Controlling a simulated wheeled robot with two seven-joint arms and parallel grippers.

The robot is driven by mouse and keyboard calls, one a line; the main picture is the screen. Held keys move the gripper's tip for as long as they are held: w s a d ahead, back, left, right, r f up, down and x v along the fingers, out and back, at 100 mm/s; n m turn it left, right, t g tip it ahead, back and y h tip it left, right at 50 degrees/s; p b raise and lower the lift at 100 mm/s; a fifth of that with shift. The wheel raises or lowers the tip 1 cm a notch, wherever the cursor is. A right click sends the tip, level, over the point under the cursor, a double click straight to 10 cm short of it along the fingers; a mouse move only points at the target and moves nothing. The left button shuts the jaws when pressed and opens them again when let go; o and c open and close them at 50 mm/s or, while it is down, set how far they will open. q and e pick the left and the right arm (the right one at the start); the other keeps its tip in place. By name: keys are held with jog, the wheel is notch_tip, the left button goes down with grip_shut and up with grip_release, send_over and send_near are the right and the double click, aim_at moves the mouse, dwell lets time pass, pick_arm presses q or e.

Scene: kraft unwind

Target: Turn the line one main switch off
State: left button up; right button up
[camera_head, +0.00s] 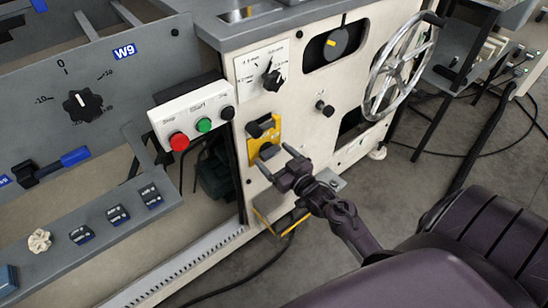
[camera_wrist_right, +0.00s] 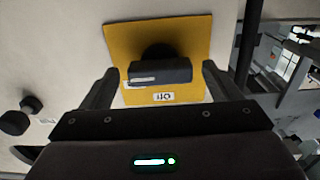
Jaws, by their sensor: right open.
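The main switch is a black rotary handle (camera_wrist_right: 160,72) on a yellow plate (camera_wrist_right: 190,36), which also shows on the cream machine panel in the head view (camera_head: 276,128). In the wrist view the handle lies crosswise, with a label (camera_wrist_right: 163,97) that reads "Off" upside down just below it. My right gripper (camera_head: 279,161) is open in front of the plate's lower part. In the wrist view its two fingers stand on either side of the handle, with a gap at each side. I cannot tell the depth left to the handle. My left gripper is out of view.
A box with red and green buttons (camera_head: 194,121) juts out left of the switch. A dial (camera_head: 273,77), a small black knob (camera_head: 325,108) and a spoked handwheel (camera_head: 400,66) sit on the same panel. A yellow-edged bracket (camera_head: 283,219) projects below.

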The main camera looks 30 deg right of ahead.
jog(key=shift+w, duration=0.25)
jog(key=shift+c, duration=0.2)
jog(key=c, duration=0.9)
jog(key=shift+c, duration=0.2)
